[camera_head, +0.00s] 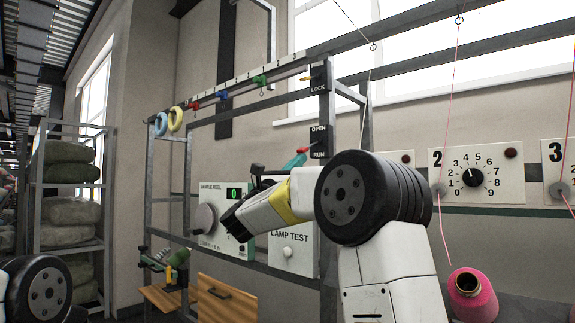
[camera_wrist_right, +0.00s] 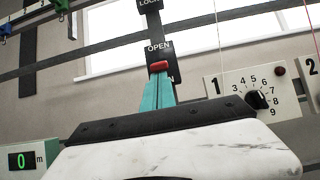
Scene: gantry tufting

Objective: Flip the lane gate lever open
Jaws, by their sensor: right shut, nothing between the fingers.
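The lane gate lever appears as a small red handle (camera_head: 302,149) beside the OPEN/RUN plate (camera_head: 318,129) on the grey post. In the right wrist view the red handle (camera_wrist_right: 158,67) sits just below the word OPEN. My right gripper (camera_head: 295,160) has teal fingers, shut and empty, pointing up at the handle. In the right wrist view the teal fingertips (camera_wrist_right: 158,80) end right at the red handle's lower edge; whether they touch it I cannot tell. The lever's pivot is hidden. My left gripper is out of view.
The sample reel box (camera_head: 236,193) and lamp test panel (camera_head: 291,257) are below. Numbered dial panels (camera_head: 477,176) and a pink yarn cone (camera_head: 471,297) are at the right.

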